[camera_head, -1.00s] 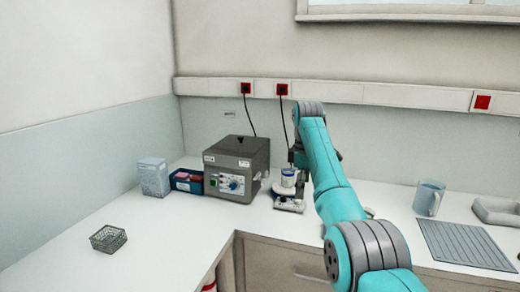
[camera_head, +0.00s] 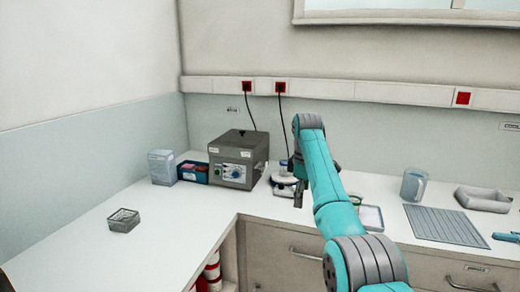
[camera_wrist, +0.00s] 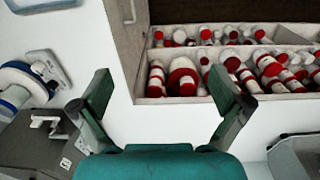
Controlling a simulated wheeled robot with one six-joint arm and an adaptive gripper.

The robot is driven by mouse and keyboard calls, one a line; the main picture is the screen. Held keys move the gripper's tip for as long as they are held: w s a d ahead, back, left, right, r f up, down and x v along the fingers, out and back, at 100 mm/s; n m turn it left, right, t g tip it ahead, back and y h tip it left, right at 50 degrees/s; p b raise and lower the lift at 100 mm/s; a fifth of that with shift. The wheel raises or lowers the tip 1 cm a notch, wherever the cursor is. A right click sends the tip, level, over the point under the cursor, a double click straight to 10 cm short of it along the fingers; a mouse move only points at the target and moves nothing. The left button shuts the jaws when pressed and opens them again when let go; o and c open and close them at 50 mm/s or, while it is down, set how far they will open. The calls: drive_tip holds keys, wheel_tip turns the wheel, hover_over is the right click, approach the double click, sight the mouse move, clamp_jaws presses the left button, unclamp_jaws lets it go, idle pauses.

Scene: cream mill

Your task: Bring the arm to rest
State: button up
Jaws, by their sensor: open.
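My teal arm reaches over the counter in the head view. My dark gripper (camera_head: 298,193) hangs at its far end, in front of a small bench device (camera_head: 283,190) with a white top, which it partly hides. In the wrist view my gripper (camera_wrist: 162,92) has its two fingers wide apart with nothing between them. Below the fingers is the white counter edge and, past it, an open compartment (camera_wrist: 150,100) of red and white bottles.
A grey box-shaped machine (camera_head: 238,158) stands left of the gripper, beside a blue box (camera_head: 192,172) and a white carton (camera_head: 162,167). A wire basket (camera_head: 123,220) sits front left. A mug (camera_head: 413,186), ribbed mat (camera_head: 447,226) and grey tray (camera_head: 482,199) lie right.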

drive_tip(key=s+d+f+m+t, duration=0.1)
drive_tip(key=s+f+m+t, duration=0.1)
drive_tip(key=f, duration=1.4)
drive_tip(key=s+f+m+t, duration=0.1)
drive_tip(key=s+f, duration=0.1)
drive_tip(key=f, duration=1.3)
drive_tip(key=s+d+f+m+t, duration=0.2)
drive_tip(key=s+f+m+t, duration=0.15)
drive_tip(key=s+f, duration=1.55)
drive_tip(key=s+d+r+m+t, duration=0.1)
drive_tip(key=s+r+m+t, duration=0.1)
drive_tip(key=s, duration=1.2)
drive_tip(key=s+d+r+m+t, duration=0.1)
drive_tip(key=s+m+t, duration=0.1)
drive_tip(key=s, duration=1.2)
drive_tip(key=s+r+m+t, duration=0.1)
drive_tip(key=s+r+t, duration=0.1)
drive_tip(key=s+r, duration=0.7)
drive_tip(key=s+r+m+t, duration=0.2)
drive_tip(key=s+r, duration=0.8)
drive_tip(key=r, duration=0.6)
drive_tip(key=shift+d, duration=0.25)
